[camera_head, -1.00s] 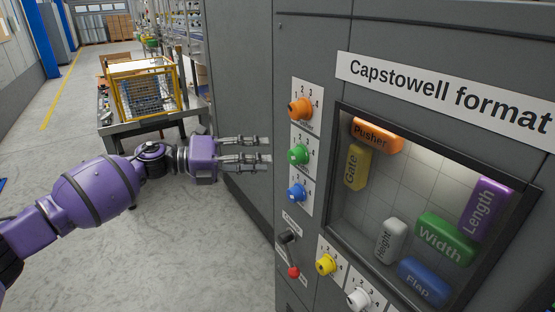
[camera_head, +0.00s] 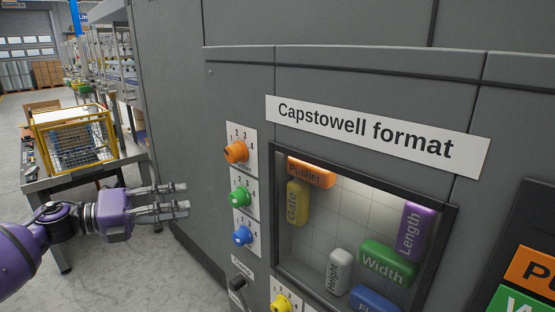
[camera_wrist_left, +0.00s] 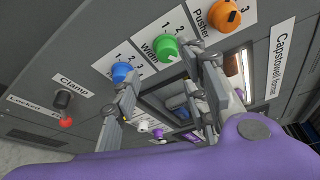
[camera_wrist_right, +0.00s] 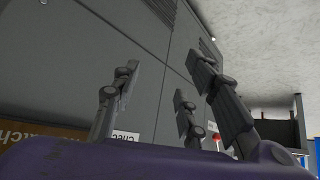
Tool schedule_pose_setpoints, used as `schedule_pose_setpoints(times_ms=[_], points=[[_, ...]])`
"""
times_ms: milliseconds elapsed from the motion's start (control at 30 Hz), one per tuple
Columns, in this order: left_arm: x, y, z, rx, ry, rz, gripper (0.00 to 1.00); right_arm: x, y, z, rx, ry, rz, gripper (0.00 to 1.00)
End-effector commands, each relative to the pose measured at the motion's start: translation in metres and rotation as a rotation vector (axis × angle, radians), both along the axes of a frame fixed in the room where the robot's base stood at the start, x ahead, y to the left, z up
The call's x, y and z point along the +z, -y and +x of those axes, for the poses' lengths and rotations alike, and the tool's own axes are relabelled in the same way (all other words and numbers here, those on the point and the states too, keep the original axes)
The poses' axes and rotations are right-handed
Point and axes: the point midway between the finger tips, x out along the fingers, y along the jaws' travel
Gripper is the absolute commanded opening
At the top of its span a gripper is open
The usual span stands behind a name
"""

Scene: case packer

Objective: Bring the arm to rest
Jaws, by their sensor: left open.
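My left arm comes in from the left in the head view. My left gripper (camera_head: 182,200) is open and empty, a little to the left of the panel's column of knobs. In the left wrist view its fingers (camera_wrist_left: 165,90) are spread in front of the panel, with the green knob (camera_wrist_left: 166,47) and blue knob (camera_wrist_left: 122,72) seen beyond them. My right gripper (camera_wrist_right: 165,85) shows only in the right wrist view, with its fingers apart and nothing between them, before a grey cabinet wall. My right arm is outside the head view.
The grey machine (camera_head: 350,60) fills the right, with an orange knob (camera_head: 236,152), a lever (camera_head: 238,284) and a window (camera_head: 345,215) showing coloured labelled blocks. A table (camera_head: 60,181) with a yellow-framed cage (camera_head: 75,140) stands at the left. Floor is clear between them.

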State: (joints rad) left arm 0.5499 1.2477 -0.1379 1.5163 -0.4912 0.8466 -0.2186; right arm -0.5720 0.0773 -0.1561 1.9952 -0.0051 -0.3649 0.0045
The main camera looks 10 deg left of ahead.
Motion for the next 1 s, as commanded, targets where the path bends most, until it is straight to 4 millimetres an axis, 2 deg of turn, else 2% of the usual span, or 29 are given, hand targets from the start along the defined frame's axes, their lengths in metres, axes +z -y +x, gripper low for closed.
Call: schedule_pose_setpoints(times_ms=[133,167,233,267,367,467,567,600,667,700,767,800,867,900,967,1000], points=[[0.014,-0.007,0.024,0.128,-0.01,-0.08,0.41,0.0,0.0,0.0,-0.001,-0.002,0.001,0.4],[0.014,-0.006,0.029,0.159,-0.018,-0.114,0.41,0.0,0.0,-0.001,0.0,-0.003,0.001,0.4],[0.003,-0.004,0.036,0.242,-0.064,-0.212,0.41,0.0,-0.001,0.0,-0.001,-0.005,0.003,0.4],[-0.008,-0.003,0.037,0.28,-0.095,-0.261,0.41,0.001,-0.001,0.0,-0.001,-0.006,0.003,0.4],[-0.056,-0.002,0.03,0.419,-0.228,-0.429,0.41,0.002,-0.002,-0.001,-0.001,-0.012,0.007,0.4],[-0.109,-0.002,0.013,0.551,-0.368,-0.57,0.41,0.003,-0.004,-0.001,0.0,-0.016,0.01,0.4],[-0.169,0.002,-0.019,0.685,-0.524,-0.704,0.41,0.008,-0.006,0.0,0.001,-0.012,0.015,0.4],[-0.194,0.004,-0.035,0.743,-0.591,-0.756,0.41,0.011,-0.007,0.001,0.002,-0.01,0.018,0.4],[-0.229,0.009,-0.063,0.826,-0.692,-0.832,0.41,0.014,-0.009,0.002,0.004,-0.008,0.02,0.4],[-0.252,0.014,-0.083,0.881,-0.758,-0.881,0.41,0.016,-0.01,0.002,0.005,-0.006,0.022,0.4],[-0.283,0.022,-0.116,0.964,-0.855,-0.949,0.41,0.018,-0.012,0.004,0.008,-0.003,0.025,0.4],[-0.302,0.028,-0.138,1.017,-0.92,-0.994,0.41,0.02,-0.012,0.005,0.01,-0.001,0.025,0.4],[-0.328,0.04,-0.175,1.095,-1.014,-1.06,0.41,0.022,-0.012,0.006,0.012,0.001,0.025,0.4],[-0.344,0.048,-0.2,1.148,-1.075,-1.102,0.41,0.024,-0.012,0.007,0.013,0.002,0.024,0.4],[-0.363,0.062,-0.238,1.221,-1.163,-1.168,0.41,0.027,-0.012,0.008,0.015,0.006,0.023,0.4],[-0.374,0.071,-0.264,1.269,-1.217,-1.21,0.41,0.029,-0.011,0.01,0.016,0.009,0.023,0.4]])
